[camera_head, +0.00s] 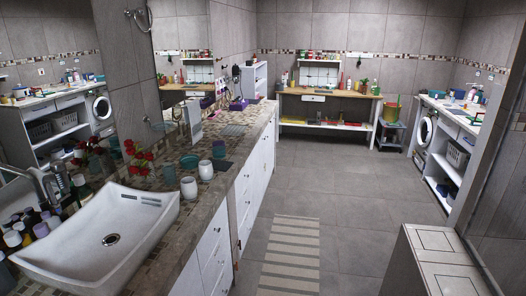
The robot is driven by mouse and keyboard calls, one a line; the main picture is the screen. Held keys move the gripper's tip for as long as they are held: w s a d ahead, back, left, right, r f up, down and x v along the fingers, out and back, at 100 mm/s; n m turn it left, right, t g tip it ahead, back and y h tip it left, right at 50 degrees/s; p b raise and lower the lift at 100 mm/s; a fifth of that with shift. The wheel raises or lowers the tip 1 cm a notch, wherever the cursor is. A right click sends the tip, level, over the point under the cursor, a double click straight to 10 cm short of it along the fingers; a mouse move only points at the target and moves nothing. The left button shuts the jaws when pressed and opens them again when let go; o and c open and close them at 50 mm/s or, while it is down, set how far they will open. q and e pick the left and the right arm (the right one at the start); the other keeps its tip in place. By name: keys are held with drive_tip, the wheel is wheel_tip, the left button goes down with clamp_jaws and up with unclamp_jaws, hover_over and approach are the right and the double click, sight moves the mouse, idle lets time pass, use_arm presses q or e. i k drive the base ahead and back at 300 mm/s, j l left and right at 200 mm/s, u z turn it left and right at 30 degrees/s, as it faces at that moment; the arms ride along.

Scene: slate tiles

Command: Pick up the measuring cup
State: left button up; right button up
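I cannot pick out a measuring cup for sure in the head view; many small items on the far benches are too small to tell. On the left counter (225,172) stand two white cup-like containers, a nearer one (189,188) and a farther one (206,170). A teal cup (168,174) and another teal cup (219,149) stand near them. Neither of my grippers shows in this view.
A white sink (100,240) fills the near left, with bottles beside it. A wooden bench (325,95) stands at the back, and white shelving with a washer (425,130) at right. A low ledge (435,262) is at near right. The grey floor (335,195) is clear, with a striped mat (291,255).

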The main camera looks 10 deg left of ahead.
sight(169, 169)
drive_tip(key=i+u, duration=0.15)
drive_tip(key=i, duration=0.35)
drive_tip(key=i+l+u, duration=0.1)
drive_tip(key=i, duration=0.4)
drive_tip(key=i+l+u, duration=0.15)
drive_tip(key=i, duration=0.35)
drive_tip(key=i+l+u, duration=0.1)
drive_tip(key=i+l, duration=0.25)
drive_tip(key=i, duration=0.15)
